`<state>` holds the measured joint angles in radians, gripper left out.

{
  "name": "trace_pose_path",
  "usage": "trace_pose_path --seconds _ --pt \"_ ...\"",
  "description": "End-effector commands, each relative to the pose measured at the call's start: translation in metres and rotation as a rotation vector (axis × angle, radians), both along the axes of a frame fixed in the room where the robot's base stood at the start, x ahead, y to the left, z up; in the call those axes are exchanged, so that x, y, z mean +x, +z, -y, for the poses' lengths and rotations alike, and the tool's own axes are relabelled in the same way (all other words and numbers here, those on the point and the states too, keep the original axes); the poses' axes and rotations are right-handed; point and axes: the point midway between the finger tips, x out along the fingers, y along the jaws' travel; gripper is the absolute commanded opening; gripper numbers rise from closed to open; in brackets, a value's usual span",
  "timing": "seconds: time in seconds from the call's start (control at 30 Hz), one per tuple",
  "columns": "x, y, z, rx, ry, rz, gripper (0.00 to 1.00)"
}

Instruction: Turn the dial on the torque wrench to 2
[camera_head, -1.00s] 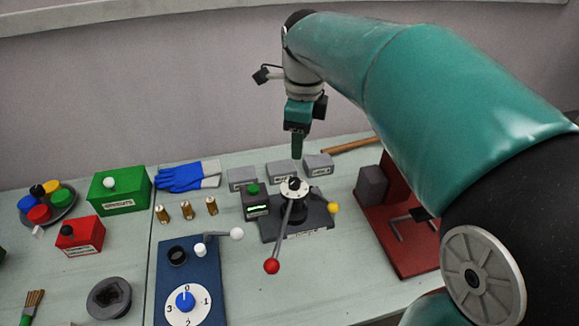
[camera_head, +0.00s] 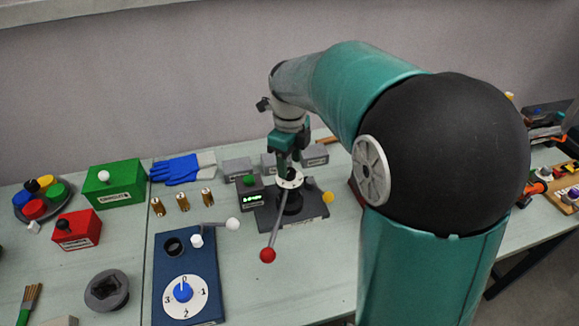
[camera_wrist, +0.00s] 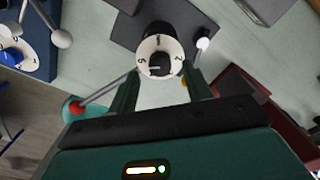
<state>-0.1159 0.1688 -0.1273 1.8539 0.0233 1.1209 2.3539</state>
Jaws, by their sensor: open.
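The torque wrench dial (camera_head: 290,179) is a white numbered ring with a black knob on top of a dark post. In the wrist view the dial (camera_wrist: 146,47) lies just beyond the fingertips, in line with the gap. Its black centre carries a light pointer mark; the setting is hard to read. My gripper (camera_head: 288,161) is right above the dial, pointing down. In the wrist view my gripper (camera_wrist: 162,76) is open, one finger to each side of the dial's near edge. I cannot tell whether the fingers touch it. The wrench handle ends in a red ball (camera_head: 267,255).
A yellow ball (camera_head: 328,197) sticks out right of the wrench. A box with a green display (camera_head: 252,197) stands left of it. Grey blocks (camera_head: 237,167) are behind. A blue panel (camera_head: 207,258) with a white 0–3 dial (camera_head: 181,304) is at front left.

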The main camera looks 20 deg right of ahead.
Motion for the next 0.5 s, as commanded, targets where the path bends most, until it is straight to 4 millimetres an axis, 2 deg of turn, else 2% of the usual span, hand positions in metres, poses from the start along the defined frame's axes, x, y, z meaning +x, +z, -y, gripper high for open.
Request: trace_pose_path --seconds 0.1,0.2,0.5 --pt "0.000 -0.016 0.000 -0.001 0.000 -0.002 0.50" --pt "0.000 -0.023 0.000 0.000 0.000 0.000 0.50" --pt "0.000 -0.025 0.000 0.001 0.000 0.001 0.50"
